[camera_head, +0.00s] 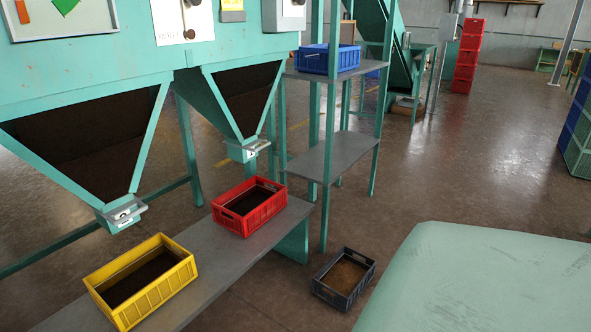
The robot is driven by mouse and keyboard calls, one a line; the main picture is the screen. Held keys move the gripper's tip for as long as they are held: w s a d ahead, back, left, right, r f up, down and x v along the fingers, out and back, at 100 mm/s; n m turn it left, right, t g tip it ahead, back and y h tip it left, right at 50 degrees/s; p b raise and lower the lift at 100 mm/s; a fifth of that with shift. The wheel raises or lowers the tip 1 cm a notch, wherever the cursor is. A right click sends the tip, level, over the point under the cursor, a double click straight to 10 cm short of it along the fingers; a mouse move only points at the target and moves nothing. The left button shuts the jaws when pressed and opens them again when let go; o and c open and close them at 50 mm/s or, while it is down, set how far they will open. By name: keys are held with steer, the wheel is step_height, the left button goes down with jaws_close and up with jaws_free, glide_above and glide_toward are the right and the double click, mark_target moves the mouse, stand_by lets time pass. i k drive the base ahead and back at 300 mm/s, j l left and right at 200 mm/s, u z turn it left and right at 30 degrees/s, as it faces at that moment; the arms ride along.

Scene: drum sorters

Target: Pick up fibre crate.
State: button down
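No crate has a label that I can read as fibre, so I cannot tell for sure which one is the fibre crate. A dark grey crate (328,290) with brown, coarse-looking contents (343,275) stands on the floor right of the bench. A yellow crate (162,293) and a red crate (265,215), both with dark insides, stand on a low grey bench under the hoppers. A blue crate (313,62) is on the upper shelf of a green rack. My gripper is not in view.
Two green hoppers (135,145) with metal outlets hang over the grey bench (205,249). The rack's lower shelf (330,153) is empty. A pale green scuffed surface (480,275) fills the lower right. Stacked red crates (467,55) stand far back. Open floor (470,150) lies right of the rack.

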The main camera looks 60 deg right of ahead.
mark_target(339, 283)
steer(key=z, duration=2.1)
steer(key=i+j+z, duration=0.15)
steer(key=i, duration=0.35)
steer(key=i+j+z, duration=0.15)
steer(key=i, duration=0.35)
steer(key=i+j+z, duration=0.15)
steer(key=i, duration=0.3)
steer(key=i+j+z, duration=0.15)
steer(key=i+j, duration=0.25)
steer(key=i, duration=0.45)
